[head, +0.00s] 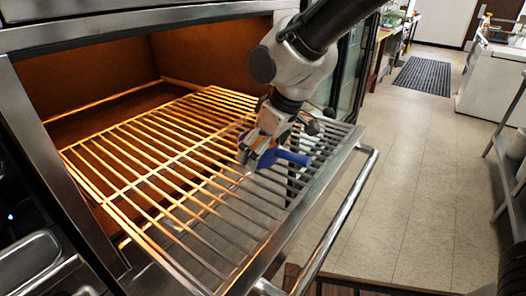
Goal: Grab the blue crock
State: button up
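The blue crock (291,157) shows as a small blue shape with a handle-like part pointing right, over the front right part of the wire rack. My gripper (258,160) reaches down from above and is right at the crock's left part, covering some of it. The fingers are small and partly mixed with the blue shape. I cannot tell whether they are closed on it, or whether the crock rests on the rack or is just above it.
The wire rack (150,178) extends out of a warm-lit oven cavity (205,55). A metal bar handle (335,225) runs along its front right. Open tiled floor (415,165) lies to the right, with a dark mat (422,76) farther back and a shelf frame at the right edge.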

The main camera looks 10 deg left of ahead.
jog(key=c, duration=1.3)
